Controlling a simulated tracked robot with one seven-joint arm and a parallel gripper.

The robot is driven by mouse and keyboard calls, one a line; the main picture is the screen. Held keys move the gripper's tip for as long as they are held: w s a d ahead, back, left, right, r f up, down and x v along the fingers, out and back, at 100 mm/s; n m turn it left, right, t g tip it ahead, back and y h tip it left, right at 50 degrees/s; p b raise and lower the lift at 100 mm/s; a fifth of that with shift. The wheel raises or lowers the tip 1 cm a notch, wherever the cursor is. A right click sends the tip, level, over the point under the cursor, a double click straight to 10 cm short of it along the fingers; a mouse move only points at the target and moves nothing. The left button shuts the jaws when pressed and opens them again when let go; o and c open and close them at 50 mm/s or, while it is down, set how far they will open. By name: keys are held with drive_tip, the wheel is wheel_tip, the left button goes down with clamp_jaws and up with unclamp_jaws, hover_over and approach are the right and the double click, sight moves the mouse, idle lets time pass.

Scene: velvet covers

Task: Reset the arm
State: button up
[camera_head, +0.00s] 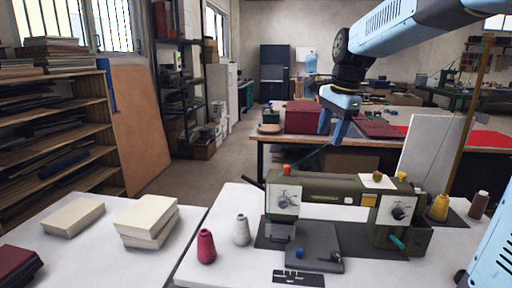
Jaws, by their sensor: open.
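My arm (410,28) reaches in from the upper right in light blue and black. My gripper (334,128) points down above the back of the sewing machine (335,190). Its blue fingers are open, and I see nothing held between them. The gripper looks apart from the machine, though the exact height gap is hard to judge.
The sewing machine stands on a white table (225,272) with a red thread cone (206,246) and a white cone (241,229). Pale book blocks (148,220) lie at left. A white panel (431,150) stands behind at right. A second table (380,141) holds a dark red box (305,117).

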drive_tip(key=s+d+f+n+t, duration=0.1)
drive_tip(key=s+f+n, duration=0.2)
drive_tip(key=s+n, duration=0.3)
drive_tip(key=s+d+f+n+t+h, duration=0.1)
drive_tip(key=s+n, duration=0.6)
drive_tip(key=s, duration=0.9)
wheel_tip(320, 180, down, 2)
drive_tip(key=shift+s+d+f+t, duration=0.15)
drive_tip(key=shift+s+d+t, duration=0.2)
drive_tip(key=shift+d+t, duration=0.45)
